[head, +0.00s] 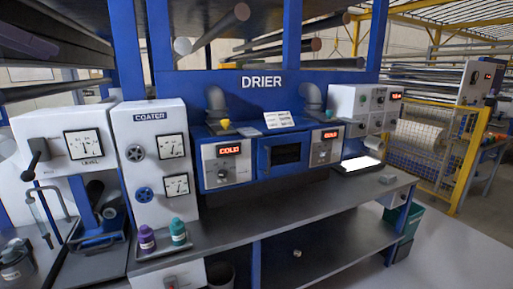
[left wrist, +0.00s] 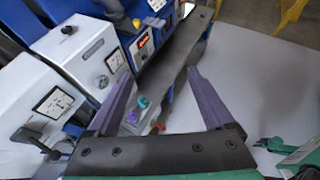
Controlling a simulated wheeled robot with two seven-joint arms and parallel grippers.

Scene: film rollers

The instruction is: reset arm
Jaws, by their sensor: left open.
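My left gripper (left wrist: 159,71) shows in the left wrist view, its two purple-grey fingers spread wide apart. Nothing is held between them. Beyond the fingers are the white machine fronts and the dark bench, with the grey floor to the right. In the head view I cannot make out either gripper in front of the bench.
The blue drier (head: 284,152) stands behind a grey bench (head: 290,205). A yellow fence (head: 432,150) stands at right. Most of the bench top is clear.

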